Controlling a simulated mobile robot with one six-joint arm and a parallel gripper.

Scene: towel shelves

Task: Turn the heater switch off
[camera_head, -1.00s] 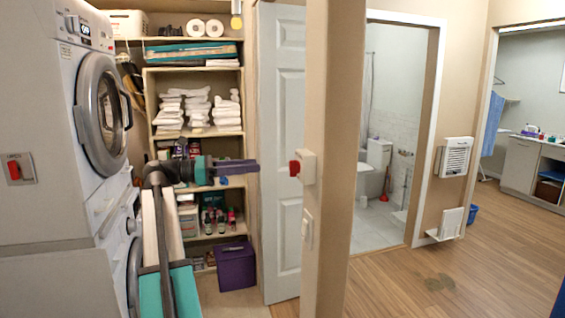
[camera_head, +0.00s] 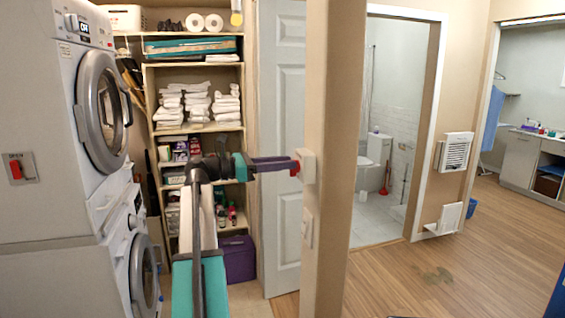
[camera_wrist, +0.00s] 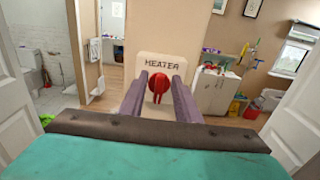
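The heater switch (camera_wrist: 158,85) is a red knob with a downward lever on a pale plate labelled HEATER, in the middle of the wrist view. In the head view its white box (camera_head: 308,166) is on the narrow wall end, right of the shelves. My gripper (camera_head: 292,166) reaches right to it, and its purple fingertips are at the red knob. In the wrist view my gripper (camera_wrist: 159,84) is open, with one finger on each side of the knob. I cannot tell whether either finger touches it.
A white wall plate (camera_head: 307,228) is below the heater switch. Stacked washing machines (camera_head: 70,110) stand on the left, with another red switch (camera_head: 20,168) beside them. Towel shelves (camera_head: 190,132) and a white door (camera_head: 283,130) are behind my arm. Wooden floor (camera_head: 430,270) is clear on the right.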

